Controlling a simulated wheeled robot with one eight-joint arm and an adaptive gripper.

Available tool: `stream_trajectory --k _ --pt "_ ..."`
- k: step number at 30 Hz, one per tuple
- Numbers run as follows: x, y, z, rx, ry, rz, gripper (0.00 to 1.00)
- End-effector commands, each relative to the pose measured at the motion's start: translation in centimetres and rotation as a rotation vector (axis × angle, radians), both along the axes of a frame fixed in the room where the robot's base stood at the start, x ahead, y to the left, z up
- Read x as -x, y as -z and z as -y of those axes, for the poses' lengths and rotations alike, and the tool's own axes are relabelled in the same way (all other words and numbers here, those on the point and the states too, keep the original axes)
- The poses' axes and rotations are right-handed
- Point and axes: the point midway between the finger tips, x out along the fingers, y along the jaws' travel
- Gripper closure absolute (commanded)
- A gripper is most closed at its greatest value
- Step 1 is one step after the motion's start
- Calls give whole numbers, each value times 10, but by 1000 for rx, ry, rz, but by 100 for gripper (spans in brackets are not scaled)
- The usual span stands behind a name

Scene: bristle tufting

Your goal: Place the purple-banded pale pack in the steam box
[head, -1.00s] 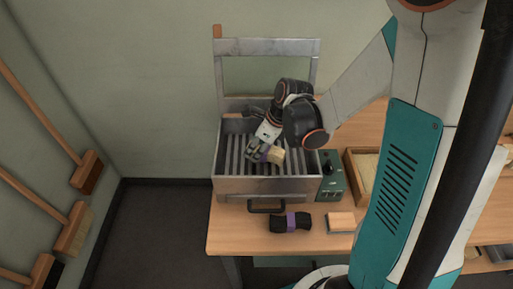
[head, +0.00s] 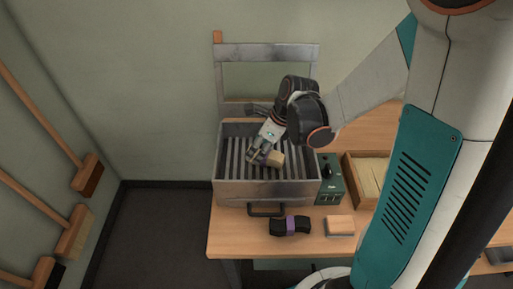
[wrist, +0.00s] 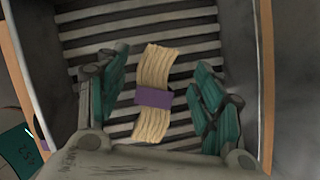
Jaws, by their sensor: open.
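The purple-banded pale pack (wrist: 154,75) lies on the slats inside the steam box (head: 264,188). It shows in the head view as a pale bundle (head: 275,159), its band partly hidden by my gripper. My gripper (head: 262,157) is inside the box, pointing down at the pack. In the wrist view my gripper (wrist: 158,100) is open, with one teal finger on each side of the purple band and a visible gap to the pack on both sides. The box's frame-like lid (head: 267,53) stands raised at the back.
A dark purple-banded pack (head: 290,226) and a wood-and-pale block (head: 340,225) lie on the table (head: 235,232) in front of the box. A green control unit (head: 330,183) stands at its right, then a wooden tray (head: 352,183). Brushes (head: 88,175) hang on the left wall.

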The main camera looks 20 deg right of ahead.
Motion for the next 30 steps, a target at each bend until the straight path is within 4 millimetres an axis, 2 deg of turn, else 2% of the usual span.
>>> stream_trajectory --k 1,6,12,18,30 --pt "3 -15 4 0 2 0 39" --pt "12 -48 14 0 2 0 39" --pt "20 -75 23 0 1 0 39" --pt "23 -86 27 0 -1 0 39" --pt "23 -86 27 0 -1 0 39"
